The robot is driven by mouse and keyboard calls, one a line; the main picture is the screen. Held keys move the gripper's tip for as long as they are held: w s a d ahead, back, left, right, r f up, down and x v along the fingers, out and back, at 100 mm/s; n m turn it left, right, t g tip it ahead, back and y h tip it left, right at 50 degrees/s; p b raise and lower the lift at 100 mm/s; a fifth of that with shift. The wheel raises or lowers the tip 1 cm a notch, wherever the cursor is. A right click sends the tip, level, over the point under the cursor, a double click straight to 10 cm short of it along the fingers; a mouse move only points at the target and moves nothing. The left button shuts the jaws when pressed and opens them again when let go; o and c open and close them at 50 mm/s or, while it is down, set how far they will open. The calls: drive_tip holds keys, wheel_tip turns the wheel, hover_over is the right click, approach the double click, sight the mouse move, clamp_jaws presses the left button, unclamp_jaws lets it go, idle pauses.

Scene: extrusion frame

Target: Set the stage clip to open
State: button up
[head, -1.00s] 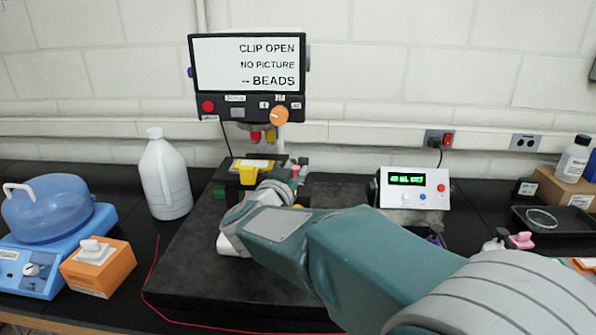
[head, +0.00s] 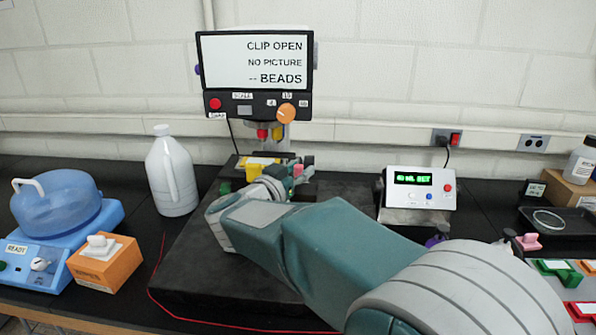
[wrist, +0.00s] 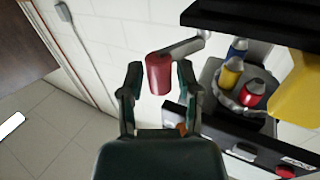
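The microscope screen (head: 257,62) in the head view reads "CLIP OPEN / NO PICTURE / -- BEADS". In the wrist view a red cylindrical knob (wrist: 158,73) sits on the end of a grey lever, probably the stage clip's handle. My gripper (wrist: 160,70) has its two fingers apart, one on each side of the knob, with small gaps seeming to show. I cannot tell how deep the knob sits between them. In the head view the stage (head: 262,160) shows yellow, green and pink parts, and my arm hides its near part and most of my gripper.
Blue, yellow and red objectives (wrist: 232,72) hang right of my gripper in the wrist view. A white jug (head: 171,172), blue machine (head: 60,225) and orange box (head: 103,270) stand left. A display box (head: 420,190) and black tray (head: 560,225) stand right.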

idle(0.3)
drive_tip(key=v, duration=1.2)
drive_tip(key=shift+w, duration=0.1)
drive_tip(key=w+d+r+n+t+y, duration=0.25)
drive_tip(key=d+r+n+y, duration=0.3)
drive_tip(key=y, duration=0.65)
drive_tip(key=s+d+f+g+h, duration=0.1)
drive_tip(key=s+d+f+g, duration=0.5)
drive_tip(key=s+d+f, duration=0.2)
drive_tip(key=s+d+f+g+h, duration=0.2)
drive_tip(key=s+d+f+g, duration=0.4)
drive_tip(key=s+d, duration=0.5)
drive_tip(key=s+f, duration=0.2)
drive_tip(key=s, duration=0.1)
drive_tip(key=shift+s+d+f+g, duration=0.35)
drive_tip(key=shift+d+f, duration=0.05)
